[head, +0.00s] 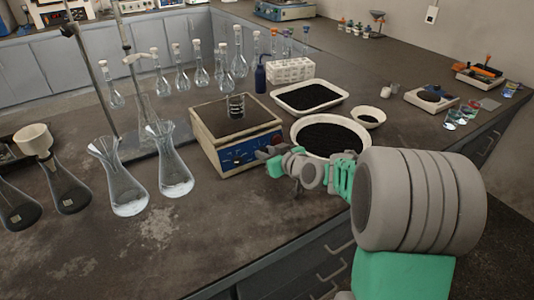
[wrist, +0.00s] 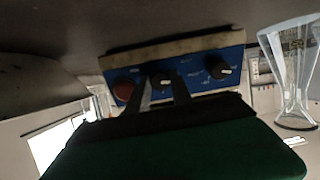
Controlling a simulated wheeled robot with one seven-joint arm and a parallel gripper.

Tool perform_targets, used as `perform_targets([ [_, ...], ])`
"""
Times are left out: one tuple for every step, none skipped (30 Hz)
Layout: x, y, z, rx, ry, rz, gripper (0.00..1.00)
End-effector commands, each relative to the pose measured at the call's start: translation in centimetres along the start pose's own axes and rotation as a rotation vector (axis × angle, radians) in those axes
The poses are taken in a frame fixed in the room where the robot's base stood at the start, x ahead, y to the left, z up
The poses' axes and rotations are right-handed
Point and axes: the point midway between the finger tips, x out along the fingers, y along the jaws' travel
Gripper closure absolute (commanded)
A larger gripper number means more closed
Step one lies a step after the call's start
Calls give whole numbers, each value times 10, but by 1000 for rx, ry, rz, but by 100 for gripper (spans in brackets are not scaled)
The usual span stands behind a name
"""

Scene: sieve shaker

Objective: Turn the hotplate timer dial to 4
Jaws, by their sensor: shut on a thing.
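My gripper (head: 268,155) reaches in from the right at the panel's right part. In the wrist view the blue panel (wrist: 202,66) appears upside down, with a red knob (wrist: 123,91), a middle black dial (wrist: 160,79) and another black dial (wrist: 225,69). My gripper's fingers (wrist: 162,88) are shut on the middle dial. The panel's markings and the dial's setting are too small to read.
A round bowl of dark grains (head: 330,136) sits close to my gripper, with a white tray (head: 310,96) behind it. Conical flasks (head: 168,165) stand left of the hotplate, and one shows in the wrist view (wrist: 292,75). The bench front before the hotplate is clear.

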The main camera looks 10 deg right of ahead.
Motion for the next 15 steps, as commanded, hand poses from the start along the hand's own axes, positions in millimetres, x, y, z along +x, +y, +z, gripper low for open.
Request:
perform_targets([
  [0, 0, 0, 28, 1, 0, 100],
  [0, 0, 0, 50, 2, 0, 100],
  [0, 0, 0, 81, 3, 0, 100],
  [0, 0, 0, 105, 4, 0, 100],
  [0, 0, 0, 130, 5, 0, 100],
  [0, 0, 0, 166, 6, 0, 100],
  [0, 0, 0, 193, 7, -1, 100],
  [0, 0, 0, 222, 8, -1, 100],
  [0, 0, 0, 259, 9, -1, 100],
  [0, 0, 0, 288, 10, -1, 100],
  [0, 0, 0, 317, 11, -1, 100],
  [0, 0, 0, 355, 12, -2, 100],
  [0, 0, 0, 384, 13, -2, 100],
  [0, 0, 0, 413, 14, -2, 100],
  [0, 0, 0, 450, 15, -2, 100],
])
